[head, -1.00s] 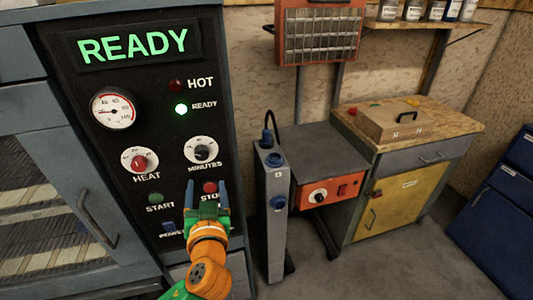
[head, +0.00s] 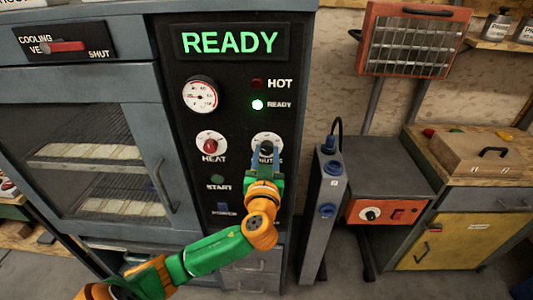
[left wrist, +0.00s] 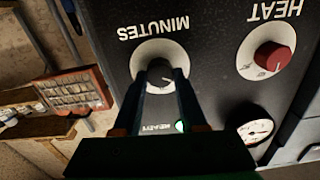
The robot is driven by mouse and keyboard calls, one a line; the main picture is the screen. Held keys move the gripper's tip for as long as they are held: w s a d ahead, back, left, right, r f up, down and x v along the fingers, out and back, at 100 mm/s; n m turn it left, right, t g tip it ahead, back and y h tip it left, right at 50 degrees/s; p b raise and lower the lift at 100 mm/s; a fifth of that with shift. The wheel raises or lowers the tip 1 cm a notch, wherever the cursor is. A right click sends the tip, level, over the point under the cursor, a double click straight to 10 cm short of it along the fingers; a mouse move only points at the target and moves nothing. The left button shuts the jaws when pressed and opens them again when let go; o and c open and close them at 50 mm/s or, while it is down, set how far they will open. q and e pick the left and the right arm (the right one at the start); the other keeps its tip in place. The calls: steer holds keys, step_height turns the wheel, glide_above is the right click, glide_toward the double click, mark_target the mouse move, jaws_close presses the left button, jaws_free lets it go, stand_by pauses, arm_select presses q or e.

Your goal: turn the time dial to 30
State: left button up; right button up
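The time dial (head: 267,138), labelled MINUTES, is a dark knob on a white round plate on the black oven panel. My left gripper (head: 264,150) is in front of it and hides its lower part and some of its label. In the left wrist view the dial (left wrist: 158,66) shows upside down between the two fingertips (left wrist: 160,78). The fingers are apart, with a gap between them. I cannot tell whether they touch the knob or which number it points to. My right gripper is not in view.
The red HEAT dial (head: 210,146) is left of the time dial, with a gauge (head: 200,95) above it. The display (head: 230,43) reads READY and a green lamp (head: 257,105) is lit. A grey post (head: 322,210) stands close to the right of the oven.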

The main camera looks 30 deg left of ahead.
arm_select(q)
jaws_close()
steer(key=shift+m, duration=0.3)
steer(key=m+p, duration=0.1)
steer(key=m, duration=0.3)
steer(key=shift+m, duration=0.4)
steer(key=m+p, duration=0.2)
steer(key=m, duration=0.4)
steer(key=shift+m, duration=0.3)
steer(key=o, duration=0.6)
jaws_free()
steer(key=shift+w, duration=0.1)
steer(key=shift+o, duration=0.2)
steer(key=shift+d+f, duration=0.1)
